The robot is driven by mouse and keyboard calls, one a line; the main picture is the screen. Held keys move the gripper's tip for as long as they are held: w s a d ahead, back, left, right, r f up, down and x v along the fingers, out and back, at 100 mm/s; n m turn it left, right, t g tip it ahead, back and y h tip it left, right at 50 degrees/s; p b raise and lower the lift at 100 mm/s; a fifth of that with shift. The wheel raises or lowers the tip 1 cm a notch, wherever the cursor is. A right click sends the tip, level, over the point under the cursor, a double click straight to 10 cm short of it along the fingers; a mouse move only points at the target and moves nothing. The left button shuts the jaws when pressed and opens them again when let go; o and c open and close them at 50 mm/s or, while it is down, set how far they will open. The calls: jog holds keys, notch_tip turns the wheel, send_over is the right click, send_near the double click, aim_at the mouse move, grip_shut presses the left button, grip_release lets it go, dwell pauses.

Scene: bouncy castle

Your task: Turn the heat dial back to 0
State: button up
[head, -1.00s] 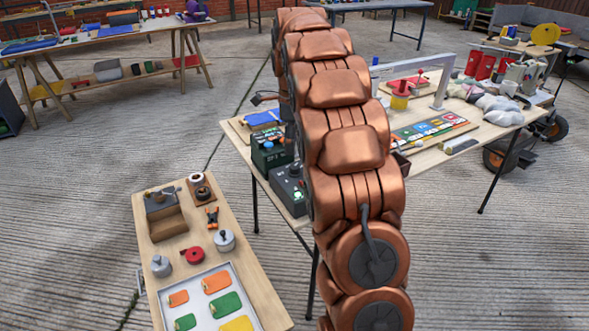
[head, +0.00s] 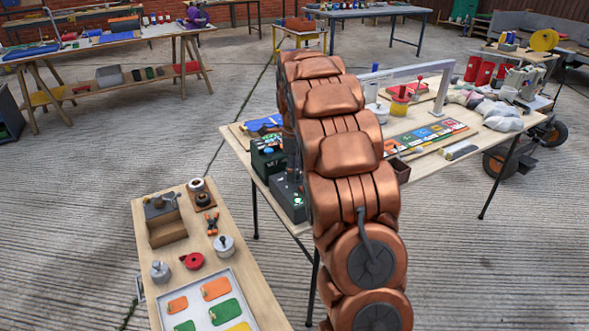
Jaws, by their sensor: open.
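A dark green box (head: 266,158) and a dark grey box (head: 287,194) with a green light stand at the left end of the long table (head: 440,156). They look like control units. My copper arm covers the right part of the grey box. I cannot make out a heat dial or its setting on either box. My gripper is not visible; the arm reaches away from me over the table and hides its own end.
A low bench (head: 262,283) at the lower left holds a tray of coloured plates, a red tape roll (head: 194,261) and small metal pots. Open concrete floor lies left.

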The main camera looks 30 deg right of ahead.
jog(key=shift+f, duration=0.1)
grip_shut()
dwell(0.5)
